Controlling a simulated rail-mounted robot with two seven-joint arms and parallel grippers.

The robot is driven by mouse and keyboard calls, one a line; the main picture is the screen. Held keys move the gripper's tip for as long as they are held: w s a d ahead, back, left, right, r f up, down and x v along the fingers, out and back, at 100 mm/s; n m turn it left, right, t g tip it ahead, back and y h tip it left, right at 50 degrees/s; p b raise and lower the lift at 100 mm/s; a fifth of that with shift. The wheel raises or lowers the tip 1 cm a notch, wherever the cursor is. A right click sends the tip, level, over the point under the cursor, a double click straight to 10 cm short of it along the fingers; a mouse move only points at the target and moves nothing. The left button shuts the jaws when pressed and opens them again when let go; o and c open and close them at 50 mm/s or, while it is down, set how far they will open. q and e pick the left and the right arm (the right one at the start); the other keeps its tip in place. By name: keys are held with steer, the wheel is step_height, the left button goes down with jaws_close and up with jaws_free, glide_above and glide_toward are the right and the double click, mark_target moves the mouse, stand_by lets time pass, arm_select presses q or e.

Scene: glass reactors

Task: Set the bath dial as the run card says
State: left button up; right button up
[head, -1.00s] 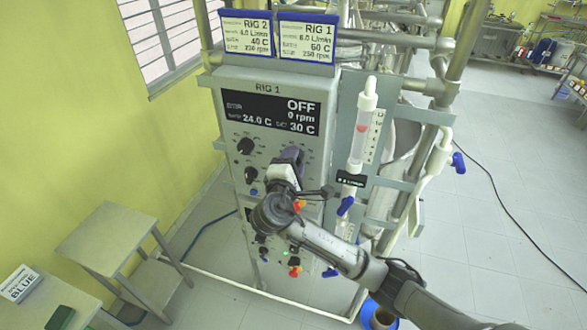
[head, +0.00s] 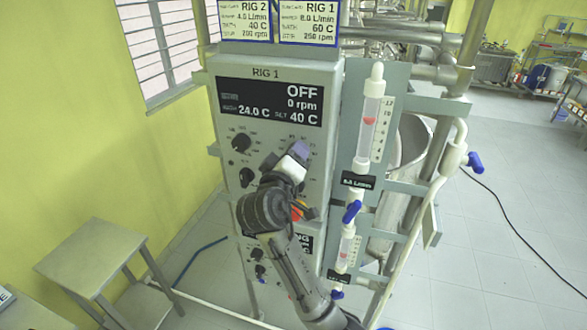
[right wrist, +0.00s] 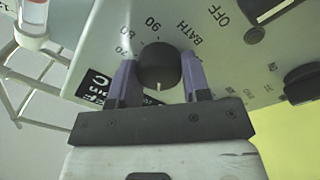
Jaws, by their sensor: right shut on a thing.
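The dark round bath dial (right wrist: 158,66) sits on the panel with BATH and numbers printed around it. In the right wrist view, the purple fingers of my right gripper (right wrist: 160,82) are shut on its two sides. In the head view, my right gripper (head: 296,155) hides the dial. The RIG 1 display (head: 268,102) reads OFF, 0 rpm, 24.0 C and set 40 C. The RIG 1 run card (head: 309,22) gives 60 C and 250 rpm. The RIG 2 run card (head: 245,20) gives 40 C and 200 rpm. My left gripper is not in view.
Other dark knobs (head: 241,143) are left of my gripper on the RIG 1 panel. A flow tube (head: 370,118) with a blue valve handle (head: 352,211) stands right of the panel. A small table (head: 95,258) is at the lower left. The floor at right is mostly clear.

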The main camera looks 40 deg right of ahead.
steer(key=m+b, duration=0.6)
steer(key=shift+a+f+m, duration=0.1)
steer(key=shift+f+m, duration=0.05)
steer(key=shift+m, duration=0.25)
steer(key=m+b, duration=0.3)
steer(key=m, duration=0.1)
steer(key=shift+r+g, duration=0.2)
steer(key=shift+g, duration=0.1)
steer(key=shift+m+b, duration=0.3)
steer(key=shift+m, duration=0.2)
steer(key=shift+r, duration=0.1)
steer(key=shift+m, duration=0.3)
steer(key=o, duration=0.7)
steer(key=shift+o, duration=1.1)
